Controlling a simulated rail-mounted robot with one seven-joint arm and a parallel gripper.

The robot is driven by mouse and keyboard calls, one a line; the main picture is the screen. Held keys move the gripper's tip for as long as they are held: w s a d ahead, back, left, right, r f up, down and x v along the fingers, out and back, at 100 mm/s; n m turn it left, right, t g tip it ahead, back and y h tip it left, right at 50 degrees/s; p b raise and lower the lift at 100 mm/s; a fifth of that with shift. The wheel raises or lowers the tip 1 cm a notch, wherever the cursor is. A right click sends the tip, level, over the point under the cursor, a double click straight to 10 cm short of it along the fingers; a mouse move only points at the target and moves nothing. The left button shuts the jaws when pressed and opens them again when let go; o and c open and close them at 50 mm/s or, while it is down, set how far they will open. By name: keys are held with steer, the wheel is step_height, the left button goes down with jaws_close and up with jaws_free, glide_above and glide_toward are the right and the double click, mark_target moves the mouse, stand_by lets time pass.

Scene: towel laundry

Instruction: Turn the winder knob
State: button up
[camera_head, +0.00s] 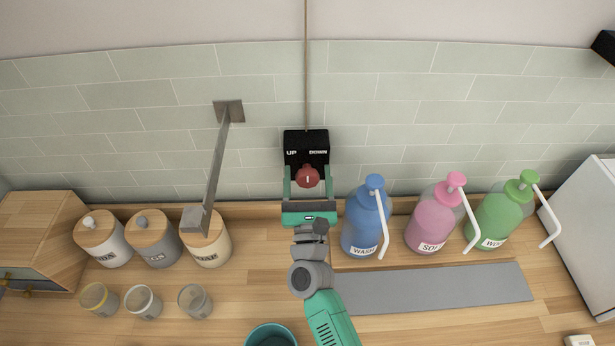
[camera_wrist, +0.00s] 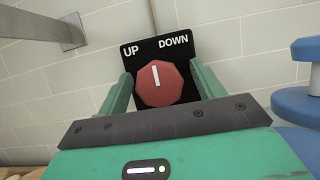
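The winder knob (camera_head: 307,176) is red and faceted, with a white mark, on a black plate (camera_head: 306,144) labelled UP and DOWN against the tiled wall. In the wrist view the knob (camera_wrist: 160,84) shows its white mark pointing nearly straight up, between the words on the plate (camera_wrist: 158,50). My gripper (camera_head: 307,178) is green and faces the knob. Its two fingers stand apart, one on each side of the knob, and the wrist view also shows my gripper (camera_wrist: 158,85) that way. Gaps show beside the knob, so the fingers do not look closed on it.
Blue (camera_head: 366,220), pink (camera_head: 436,218) and green (camera_head: 507,212) pump bottles stand close to the right. A metal bar (camera_head: 217,165) juts from the wall at left, above lidded jars (camera_head: 153,240). A grey mat (camera_head: 435,287) lies on the counter. A cord (camera_head: 306,65) runs up from the plate.

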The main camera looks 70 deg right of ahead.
steer(key=c, duration=0.9)
steer(key=shift+n, duration=0.3)
